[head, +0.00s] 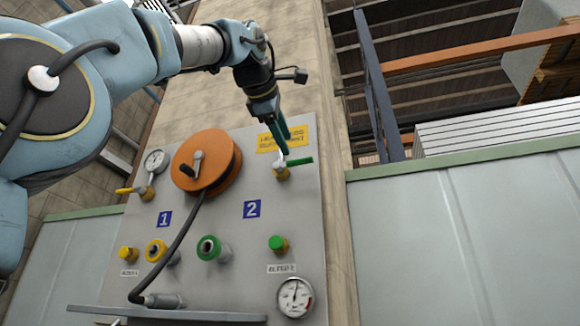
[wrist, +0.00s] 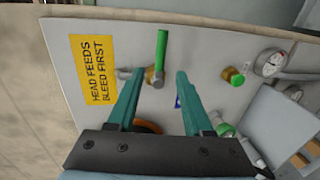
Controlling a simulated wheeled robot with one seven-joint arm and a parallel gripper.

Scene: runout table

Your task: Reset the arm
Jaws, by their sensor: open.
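My gripper (head: 283,143) is open, in front of the upper right of a grey panel (head: 225,285). Its two teal fingers also show in the wrist view (wrist: 159,75), apart, with nothing held between them. A brass valve with a green lever (head: 300,161) is close to the fingertips in the head view. In the wrist view the green lever (wrist: 162,52) lies ahead of the gap between the fingers. I cannot tell whether a finger touches the valve. The lever points right in the head view.
The panel bears an orange hose reel (head: 217,166) with a black hose, a gauge (head: 154,160) at upper left, another gauge (head: 295,297) at lower right, and a yellow sign (head: 283,136). Yellow and green fittings stick out. A ledge (head: 165,313) juts out at the bottom.

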